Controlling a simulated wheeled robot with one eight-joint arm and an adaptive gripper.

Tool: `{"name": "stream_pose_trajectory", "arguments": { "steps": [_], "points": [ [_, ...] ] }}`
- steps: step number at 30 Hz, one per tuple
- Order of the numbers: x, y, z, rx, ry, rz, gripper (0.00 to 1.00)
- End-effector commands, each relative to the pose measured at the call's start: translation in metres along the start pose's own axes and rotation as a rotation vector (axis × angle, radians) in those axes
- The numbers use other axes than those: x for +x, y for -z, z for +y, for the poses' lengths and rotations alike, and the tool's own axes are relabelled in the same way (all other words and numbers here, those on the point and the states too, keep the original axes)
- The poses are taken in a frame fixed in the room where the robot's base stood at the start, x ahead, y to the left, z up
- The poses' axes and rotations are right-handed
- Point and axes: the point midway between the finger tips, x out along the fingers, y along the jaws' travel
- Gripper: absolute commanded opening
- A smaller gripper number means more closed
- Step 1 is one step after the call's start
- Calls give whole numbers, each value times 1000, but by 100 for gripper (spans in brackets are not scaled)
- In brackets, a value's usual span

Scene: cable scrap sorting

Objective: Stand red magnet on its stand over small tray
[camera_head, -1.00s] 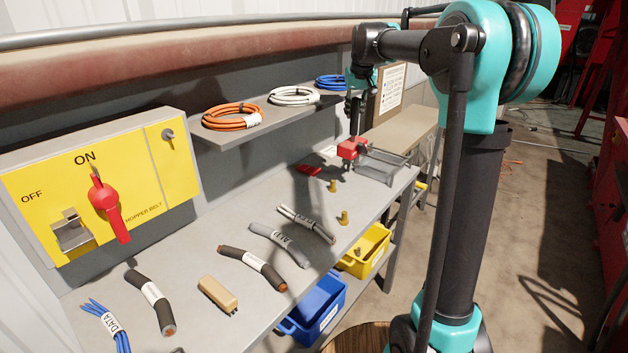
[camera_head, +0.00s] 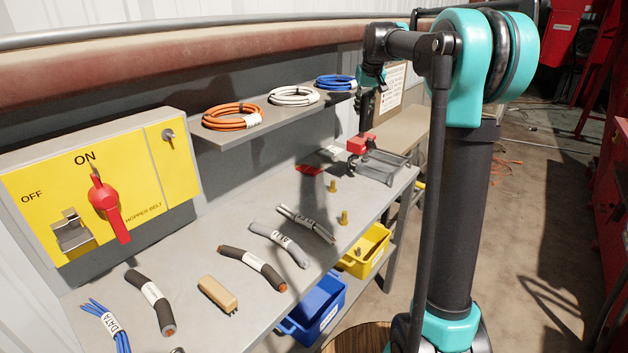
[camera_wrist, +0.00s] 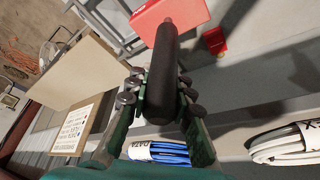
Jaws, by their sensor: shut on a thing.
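The red magnet (camera_head: 361,144) is a red block with an upright black handle (camera_head: 366,112). My gripper (camera_head: 368,95) is shut on that handle. In the wrist view my gripper (camera_wrist: 158,98) has its fingers on both sides of the black handle (camera_wrist: 160,70), and the red block (camera_wrist: 168,12) is at its far end. A grey metal frame, seemingly the stand with the small tray (camera_head: 388,165), is at the far right end of the bench. The magnet overlaps the frame's back left part in the head view. I cannot tell whether they touch.
A flat red piece (camera_head: 309,170) lies left of the frame. A shelf (camera_head: 265,118) with orange, white and blue coils is above the bench. Yellow (camera_head: 366,250) and blue bins (camera_head: 312,310) hang in front.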

Motion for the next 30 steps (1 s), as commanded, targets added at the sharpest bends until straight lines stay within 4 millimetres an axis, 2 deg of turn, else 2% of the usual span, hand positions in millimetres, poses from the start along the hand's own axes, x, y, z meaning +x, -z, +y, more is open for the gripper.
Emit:
{"name": "stream_pose_trajectory", "arguments": {
  "steps": [30],
  "points": [
    [12,31,42,1,0,1,0]
  ]
}}
